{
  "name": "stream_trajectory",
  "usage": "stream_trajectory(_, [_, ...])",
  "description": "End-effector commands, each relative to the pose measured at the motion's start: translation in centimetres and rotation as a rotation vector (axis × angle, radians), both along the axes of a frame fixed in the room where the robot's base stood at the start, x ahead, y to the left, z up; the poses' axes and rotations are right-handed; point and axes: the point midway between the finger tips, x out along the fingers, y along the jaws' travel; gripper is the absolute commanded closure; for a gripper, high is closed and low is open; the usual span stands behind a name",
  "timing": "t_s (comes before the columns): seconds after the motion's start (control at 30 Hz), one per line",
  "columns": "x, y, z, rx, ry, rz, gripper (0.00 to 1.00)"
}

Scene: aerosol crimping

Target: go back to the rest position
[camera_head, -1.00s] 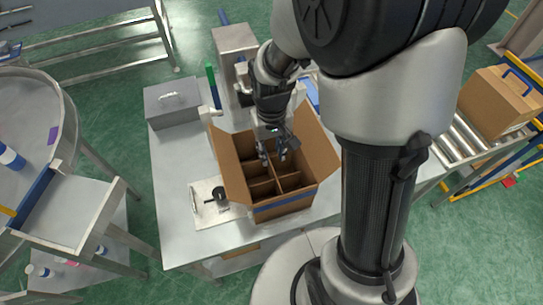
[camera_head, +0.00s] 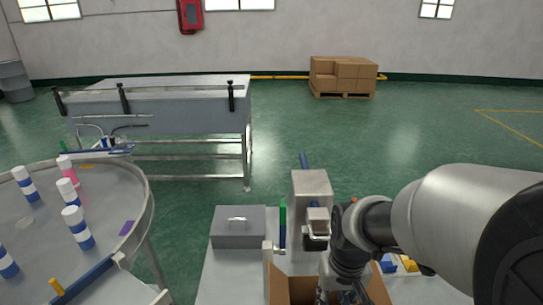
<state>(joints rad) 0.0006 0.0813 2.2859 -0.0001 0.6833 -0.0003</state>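My gripper (camera_head: 343,296) is at the bottom edge of the head view, pointing down over the open cardboard box (camera_head: 280,286). Its fingertips are cut off by the frame edge, so I cannot see whether they are open or shut. My arm reaches in from the right side. The box stands on the grey worktable (camera_head: 229,270), with its flaps up. Its inside is mostly out of view.
A grey metal case (camera_head: 239,232) and a crimping machine (camera_head: 311,195) stand on the worktable behind the box. A round table (camera_head: 110,215) with several blue-and-white cans is at left. A steel bench (camera_head: 170,110) and a pallet of cartons (camera_head: 343,76) stand farther back over open green floor.

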Motion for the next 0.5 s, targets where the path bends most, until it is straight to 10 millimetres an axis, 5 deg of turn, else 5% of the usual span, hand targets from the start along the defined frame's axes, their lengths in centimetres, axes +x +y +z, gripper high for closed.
stream_trajectory(0.03, [-0.9,0.0,2.2,0.000,-0.041,0.000,0.72])
stream_trajectory(0.2, [-4.7,0.0,7.3,-0.001,-0.136,-0.001,0.72])
stream_trajectory(0.5, [-11.4,-0.1,11.8,-0.002,-0.280,-0.002,0.72])
